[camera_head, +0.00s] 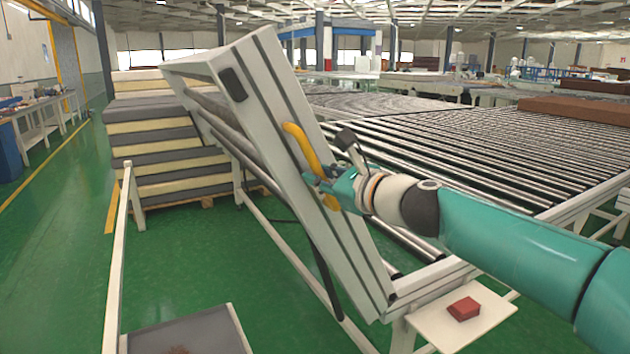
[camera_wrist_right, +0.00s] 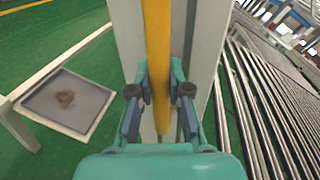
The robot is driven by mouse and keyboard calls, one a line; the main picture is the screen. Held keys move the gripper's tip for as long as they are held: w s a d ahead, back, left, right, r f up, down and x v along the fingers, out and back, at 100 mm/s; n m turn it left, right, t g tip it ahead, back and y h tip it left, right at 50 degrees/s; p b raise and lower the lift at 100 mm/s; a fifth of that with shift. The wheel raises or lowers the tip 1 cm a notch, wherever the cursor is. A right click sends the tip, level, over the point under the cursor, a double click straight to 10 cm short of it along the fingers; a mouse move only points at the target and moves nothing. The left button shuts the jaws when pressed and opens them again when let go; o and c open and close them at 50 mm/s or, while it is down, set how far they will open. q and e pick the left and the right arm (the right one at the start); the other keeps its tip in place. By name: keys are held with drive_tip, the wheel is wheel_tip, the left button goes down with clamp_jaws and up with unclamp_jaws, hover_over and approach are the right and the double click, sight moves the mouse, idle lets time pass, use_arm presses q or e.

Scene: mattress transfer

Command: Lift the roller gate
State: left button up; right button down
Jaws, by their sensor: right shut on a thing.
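The roller gate (camera_head: 270,95) is a pale frame with rollers, tilted up steeply at the left end of the roller conveyor. A yellow handle (camera_head: 299,143) runs along its near side beam. My right gripper (camera_head: 322,183) is shut on the yellow handle in the head view. In the right wrist view the handle (camera_wrist_right: 158,60) passes between the fingers of my right gripper (camera_wrist_right: 160,100), with the pale beam behind it. Part of the handle is hidden by the gripper. My left gripper is not in view.
The roller conveyor (camera_head: 450,130) spreads to the right. A stack of mattresses (camera_head: 165,150) stands behind the gate on the left. A small shelf (camera_head: 490,325) with a red box (camera_head: 464,308) is at the front. A grey tray (camera_head: 190,335) is at the lower left. Green floor lies open on the left.

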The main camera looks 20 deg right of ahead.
drive_tip(key=shift+f, duration=0.35)
drive_tip(key=c, duration=1.2)
unclamp_jaws()
drive_tip(key=shift+o, duration=0.5)
drive_tip(key=shift+r, duration=0.15)
drive_tip(key=shift+s+d, duration=0.1)
drive_tip(key=v, duration=1.1)
drive_tip(key=shift+s+d, duration=0.25)
drive_tip(key=shift+s, duration=0.1)
